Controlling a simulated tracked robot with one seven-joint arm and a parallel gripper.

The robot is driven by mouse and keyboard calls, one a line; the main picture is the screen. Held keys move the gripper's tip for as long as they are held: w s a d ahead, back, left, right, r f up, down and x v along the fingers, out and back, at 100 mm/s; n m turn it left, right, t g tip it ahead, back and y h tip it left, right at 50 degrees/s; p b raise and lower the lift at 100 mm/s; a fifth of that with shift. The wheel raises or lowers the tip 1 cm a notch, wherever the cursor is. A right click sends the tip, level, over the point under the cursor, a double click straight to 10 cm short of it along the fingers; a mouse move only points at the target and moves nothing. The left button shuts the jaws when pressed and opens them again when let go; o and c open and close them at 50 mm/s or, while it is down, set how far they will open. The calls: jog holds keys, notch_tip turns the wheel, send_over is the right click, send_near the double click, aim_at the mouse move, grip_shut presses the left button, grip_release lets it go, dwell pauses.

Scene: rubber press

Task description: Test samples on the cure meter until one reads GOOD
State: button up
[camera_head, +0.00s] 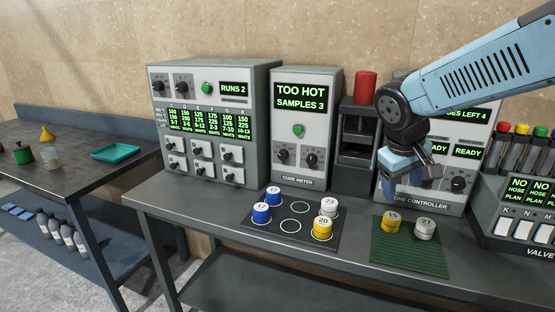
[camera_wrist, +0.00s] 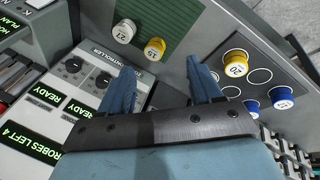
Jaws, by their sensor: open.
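The cure meter (camera_head: 300,125) stands on the bench in the head view, its display reading TOO HOT, SAMPLES 3, with a green button. A dark mat (camera_head: 275,235) with white rings holds two blue samples, a white one (camera_head: 329,206) and yellow sample 20 (camera_head: 322,228); some rings are empty. Yellow sample 15 (camera_head: 391,223) and a white sample (camera_head: 425,228) stand on a green ribbed mat (camera_head: 408,255). They also show in the wrist view (camera_wrist: 155,47). My gripper (camera_head: 408,178) is open and empty, before the controller and above the bench; its fingers (camera_wrist: 163,82) are apart.
A dark press (camera_head: 357,150) with a red cylinder (camera_head: 365,86) on top stands between meter and controller (camera_head: 430,202). Left is a panel (camera_head: 215,120) reading RUNS 2. Valve boxes (camera_head: 520,210) stand at the right. Bench room is clear in front of the mats.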

jog(key=w+a+f+n+h, duration=0.4)
jog(key=w+f, duration=0.1)
jog(key=w, duration=0.5)
jog(key=n+t, duration=1.4)
send_near(281, 157)
jog(key=x, duration=0.8)
jog(key=shift+w+d+r, duration=0.1)
jog(key=shift+w+d, duration=0.1)
jog(key=shift+w, duration=0.15)
jog(key=shift+c, duration=0.2)
